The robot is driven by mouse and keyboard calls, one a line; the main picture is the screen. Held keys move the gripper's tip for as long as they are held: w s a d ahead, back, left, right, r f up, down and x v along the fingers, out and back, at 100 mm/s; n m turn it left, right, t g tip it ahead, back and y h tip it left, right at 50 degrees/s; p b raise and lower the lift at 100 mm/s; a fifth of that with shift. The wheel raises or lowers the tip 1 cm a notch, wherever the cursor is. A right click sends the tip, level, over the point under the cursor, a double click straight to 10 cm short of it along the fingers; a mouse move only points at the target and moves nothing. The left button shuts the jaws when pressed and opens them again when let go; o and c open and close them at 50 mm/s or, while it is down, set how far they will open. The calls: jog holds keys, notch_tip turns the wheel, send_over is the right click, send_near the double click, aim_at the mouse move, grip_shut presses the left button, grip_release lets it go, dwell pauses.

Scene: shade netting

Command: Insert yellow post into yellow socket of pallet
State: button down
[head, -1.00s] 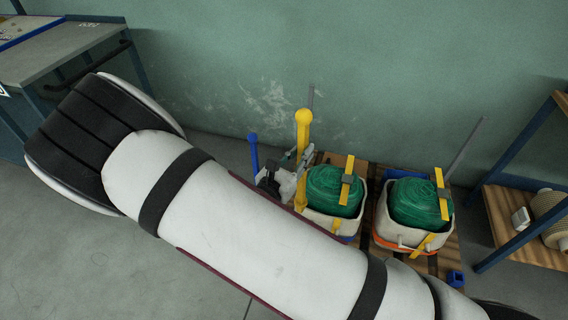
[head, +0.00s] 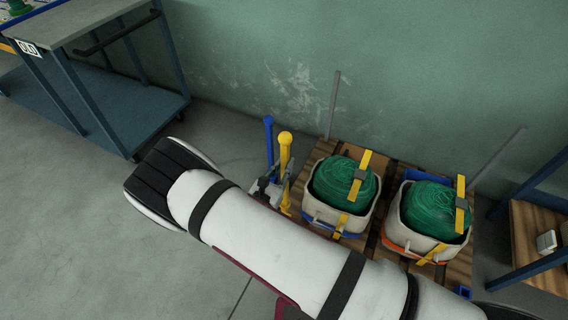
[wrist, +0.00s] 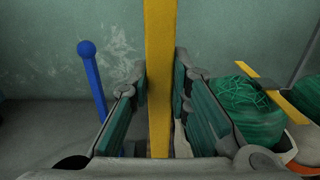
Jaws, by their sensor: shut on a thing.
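The yellow post (head: 285,160) stands about upright with its ball top up, at the left edge of the pallet in the head view. My gripper (head: 272,187) is shut on it; in the wrist view the post (wrist: 159,80) runs between the green finger pads of my gripper (wrist: 160,115). The wooden pallet (head: 400,172) carries two baskets. A blue post (head: 269,140) stands just left of the yellow one, also in the wrist view (wrist: 92,80). The yellow post's lower end and the yellow socket are hidden behind my arm and gripper.
White baskets with green netting rolls (head: 345,184) (head: 434,208) and yellow straps fill the pallet's top. Grey posts rise at its back (head: 333,105) and right (head: 497,160). A blue socket (head: 463,291) sits at the front right corner. A blue trolley (head: 110,100) and wooden shelf (head: 535,235) flank it.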

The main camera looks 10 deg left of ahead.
jog(key=shift+f, duration=0.2)
jog(key=shift+f+b, duration=1.55)
jog(key=shift+f, duration=0.4)
jog(key=shift+f+b, duration=1.05)
jog(key=shift+f, duration=0.3)
dwell(0.7)
jog(key=shift+f, duration=0.35)
jog(key=shift+f+b, duration=0.75)
jog(key=shift+b, duration=0.1)
jog(key=shift+f, duration=0.35)
jog(key=shift+f+b, duration=0.1)
jog(key=shift+b, duration=0.25)
jog(key=c, duration=1.4)
grip_release()
jog(key=shift+s, duration=0.1)
